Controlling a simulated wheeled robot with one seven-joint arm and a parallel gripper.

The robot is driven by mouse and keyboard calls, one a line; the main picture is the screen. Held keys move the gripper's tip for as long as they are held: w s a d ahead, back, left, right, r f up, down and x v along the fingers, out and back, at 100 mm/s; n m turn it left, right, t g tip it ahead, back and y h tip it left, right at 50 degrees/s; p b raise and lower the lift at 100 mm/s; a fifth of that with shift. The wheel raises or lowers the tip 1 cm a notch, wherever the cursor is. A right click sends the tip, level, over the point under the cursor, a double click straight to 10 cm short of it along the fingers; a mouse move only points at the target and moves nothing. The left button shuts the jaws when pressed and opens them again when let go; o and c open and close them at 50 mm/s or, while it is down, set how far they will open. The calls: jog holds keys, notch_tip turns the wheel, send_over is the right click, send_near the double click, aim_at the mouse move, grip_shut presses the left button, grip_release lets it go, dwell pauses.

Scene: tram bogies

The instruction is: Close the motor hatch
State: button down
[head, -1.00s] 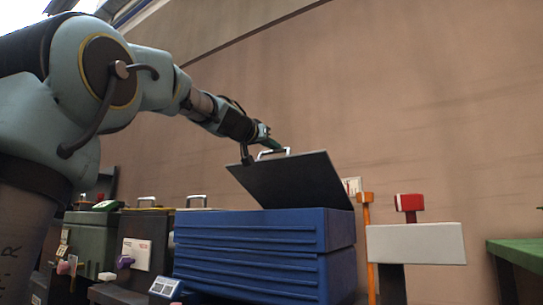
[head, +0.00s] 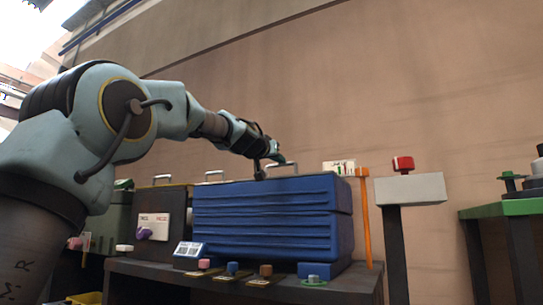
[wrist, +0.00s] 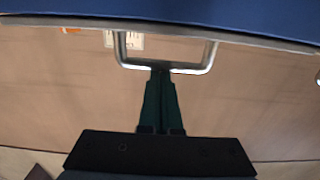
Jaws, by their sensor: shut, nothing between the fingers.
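The motor hatch is the dark lid on the blue ribbed housing (head: 270,215). In the head view it is seen nearly edge-on and appears to lie level on top of the housing. I cannot tell whether a thin gap is left. Its metal handle (head: 293,168) is partly behind my gripper (head: 281,161). In the wrist view the handle (wrist: 207,58) sticks out from a dark edge beside a blue surface. My green fingers (wrist: 160,75) are shut and empty, with their tips at the handle's crossbar. I cannot tell if they touch it.
Dark boxes with handles (head: 168,179) stand left of the housing. A small bench (head: 330,285) in front carries several coloured knobs. An orange post (head: 365,220) and a grey stand with a red block (head: 403,164) are to the right, then a green-topped table (head: 490,210).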

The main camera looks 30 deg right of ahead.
jog(key=shift+w+f, duration=0.1)
jog(key=shift+f, duration=1.05)
notch_tip(320, 180, up, 6)
jog(key=p, duration=0.5)
jog(key=s+a+f+b, duration=0.4)
jog(key=s+a+b, duration=0.1)
jog(key=a+b, duration=0.2)
jog(key=shift+f+b, duration=0.3)
jog(key=shift+b, duration=0.25)
jog(key=shift+s, duration=0.1)
